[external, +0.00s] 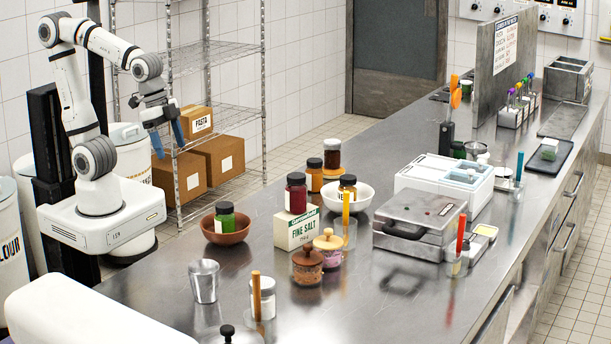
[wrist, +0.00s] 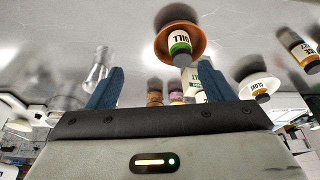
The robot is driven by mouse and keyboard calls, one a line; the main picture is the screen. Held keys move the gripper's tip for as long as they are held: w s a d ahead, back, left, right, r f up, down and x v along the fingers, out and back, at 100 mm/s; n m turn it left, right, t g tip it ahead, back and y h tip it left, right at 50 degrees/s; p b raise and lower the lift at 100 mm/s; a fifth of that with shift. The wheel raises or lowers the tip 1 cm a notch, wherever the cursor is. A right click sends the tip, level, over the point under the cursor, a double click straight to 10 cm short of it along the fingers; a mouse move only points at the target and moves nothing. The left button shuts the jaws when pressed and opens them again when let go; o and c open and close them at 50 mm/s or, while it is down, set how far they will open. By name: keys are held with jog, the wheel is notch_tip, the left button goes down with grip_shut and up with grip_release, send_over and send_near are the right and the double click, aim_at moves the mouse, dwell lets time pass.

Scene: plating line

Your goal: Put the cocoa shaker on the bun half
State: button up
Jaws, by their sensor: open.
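My gripper (external: 167,136) is open and empty, raised beyond the counter's left side in the external view. Its two blue fingers spread apart in the wrist view (wrist: 160,86). I cannot pick out a cocoa shaker for certain. A dark brown-red jar (external: 332,157) stands behind the other jars, and a brown lidded jar (external: 307,265) stands near the salt box. A plain metal cup (external: 204,281) stands at the front left of the counter; it also shows in the wrist view (wrist: 98,70). I cannot make out a bun half in either view.
A brown bowl (external: 213,235) holds a green jar (external: 224,214). A red jar (external: 296,194) is at the salt box (external: 297,233). A white bowl (external: 362,197) holds another jar. A grey press (external: 418,225) stands right of them. Bare steel lies front centre.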

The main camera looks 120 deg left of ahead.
jog(key=s+d+f+m, duration=0.1)
jog(key=s+d+f, duration=0.1)
jog(key=s, duration=0.3)
jog(key=shift+d+f, duration=0.25)
jog(key=shift+d, duration=0.35)
